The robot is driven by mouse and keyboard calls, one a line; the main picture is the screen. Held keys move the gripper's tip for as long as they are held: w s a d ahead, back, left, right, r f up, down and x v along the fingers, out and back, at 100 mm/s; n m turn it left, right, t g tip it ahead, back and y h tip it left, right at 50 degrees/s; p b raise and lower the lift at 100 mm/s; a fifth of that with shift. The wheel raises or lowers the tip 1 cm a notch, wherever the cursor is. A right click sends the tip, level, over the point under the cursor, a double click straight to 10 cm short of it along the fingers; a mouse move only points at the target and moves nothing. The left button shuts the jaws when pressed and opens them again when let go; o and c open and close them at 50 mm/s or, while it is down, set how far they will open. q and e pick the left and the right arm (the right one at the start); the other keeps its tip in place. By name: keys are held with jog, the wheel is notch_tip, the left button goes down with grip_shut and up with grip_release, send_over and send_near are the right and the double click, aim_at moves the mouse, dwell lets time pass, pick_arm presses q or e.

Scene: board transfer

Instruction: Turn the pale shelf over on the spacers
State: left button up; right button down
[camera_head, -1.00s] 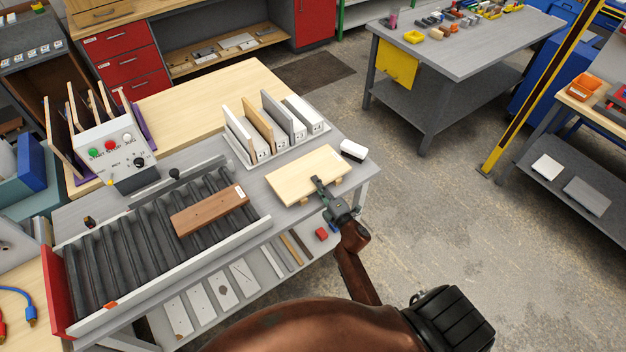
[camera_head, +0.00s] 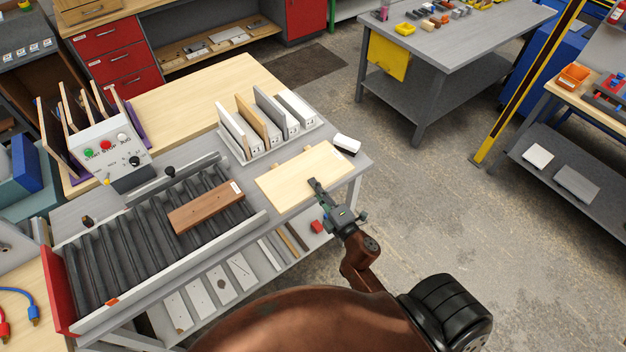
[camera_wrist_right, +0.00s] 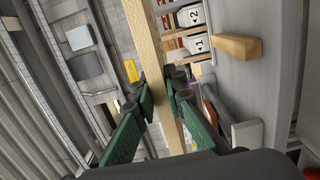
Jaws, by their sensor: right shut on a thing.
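The pale shelf (camera_head: 300,178) is a light wooden board held roughly flat above the right end of the grey bench. My right gripper (camera_head: 314,185) is shut on its near long edge. In the right wrist view the shelf (camera_wrist_right: 165,60) runs edge-on between the green fingers (camera_wrist_right: 160,100). A wooden spacer (camera_wrist_right: 235,46) stands on the bench top there, with a gap between it and the shelf. In the head view the shelf hides most of the spacer area. My left gripper is not in view.
A rack (camera_head: 272,150) of upright boards stands just behind the shelf. A white block (camera_head: 347,143) lies by its far right corner. A brown board (camera_head: 206,207) rests on the roller conveyor (camera_head: 150,240) to the left. Open floor lies to the right.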

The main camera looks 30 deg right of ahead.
jog(key=shift+s+a+r, duration=0.15)
jog(key=shift+s+r, duration=0.15)
jog(key=shift+s, duration=0.05)
jog(key=shift+s+a+r+p, duration=0.1)
jog(key=shift+s+r+p, duration=0.05)
jog(key=shift+r+p, duration=0.5)
notch_tip(320, 180, up, 5)
jog(key=p, duration=0.4)
jog(key=shift+p, duration=0.4)
jog(key=s+r+m+p, duration=0.4)
jog(key=r+m+p, duration=0.3)
jog(key=m, duration=1.1)
jog(key=s+r+m+p, duration=0.4)
jog(key=r+m+p, duration=0.3)
jog(key=m, duration=1.1)
jog(key=shift+r+p, duration=0.4)
jog(key=shift+p, duration=0.35)
